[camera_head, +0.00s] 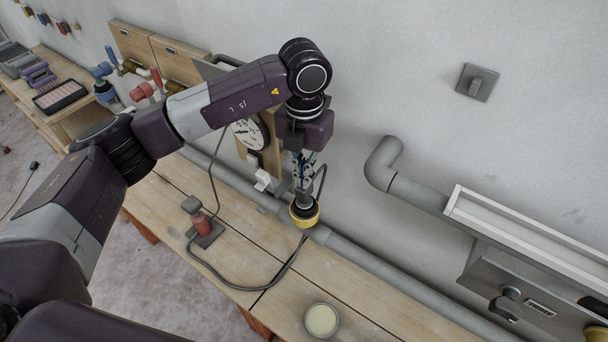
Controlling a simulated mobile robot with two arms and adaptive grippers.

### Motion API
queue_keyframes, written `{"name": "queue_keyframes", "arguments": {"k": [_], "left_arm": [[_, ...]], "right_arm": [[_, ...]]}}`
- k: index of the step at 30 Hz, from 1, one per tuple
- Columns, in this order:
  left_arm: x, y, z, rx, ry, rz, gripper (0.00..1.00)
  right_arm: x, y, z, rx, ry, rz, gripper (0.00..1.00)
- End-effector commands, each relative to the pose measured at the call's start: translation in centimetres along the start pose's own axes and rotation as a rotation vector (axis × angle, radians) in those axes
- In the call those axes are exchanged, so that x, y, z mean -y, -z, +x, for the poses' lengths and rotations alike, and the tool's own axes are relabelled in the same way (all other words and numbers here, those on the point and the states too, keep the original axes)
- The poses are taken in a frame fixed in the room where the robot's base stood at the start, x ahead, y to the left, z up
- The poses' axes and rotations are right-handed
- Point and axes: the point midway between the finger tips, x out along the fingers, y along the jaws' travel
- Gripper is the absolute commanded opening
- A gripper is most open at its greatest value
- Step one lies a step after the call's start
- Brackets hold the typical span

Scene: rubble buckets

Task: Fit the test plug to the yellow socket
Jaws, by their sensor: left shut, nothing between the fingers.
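The yellow socket (305,222) shows as a yellow ring with a dark inside, at the back of the wooden bench by the wall pipe. A grey cylindrical piece, which looks like the test plug (304,199), stands upright at the ring's opening. I cannot tell how deep it sits. A dark cable curves beside it. My left gripper (303,176) points down just above this piece, shut and empty. Its fingertips are small here, and I cannot tell whether they touch the piece. My right gripper is out of view.
A red-and-grey device (203,225) stands on the bench with a cable (235,287) looping toward the socket. A round pale dish (321,320) lies at the front. A grey pipe (375,272) runs along the wall. A round gauge (252,134) is behind my arm.

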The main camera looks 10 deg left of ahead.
Motion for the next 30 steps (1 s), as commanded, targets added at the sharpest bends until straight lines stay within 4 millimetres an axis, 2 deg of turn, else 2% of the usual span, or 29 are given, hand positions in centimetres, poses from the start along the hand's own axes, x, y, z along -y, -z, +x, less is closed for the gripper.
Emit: {"name": "queue_keyframes", "arguments": {"k": [14, 25, 30], "left_arm": [[0.0, 0.0, 0.7, -0.002, 0.000, 0.000, 0.00], [0.0, 0.0, -2.1, 0.001, -0.001, 0.000, 0.00], [0.0, 0.0, -2.7, 0.000, 0.000, 0.000, 0.00]], "right_arm": [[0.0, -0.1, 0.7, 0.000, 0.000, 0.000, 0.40], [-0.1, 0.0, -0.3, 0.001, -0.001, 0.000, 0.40], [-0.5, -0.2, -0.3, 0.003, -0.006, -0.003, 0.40]]}}
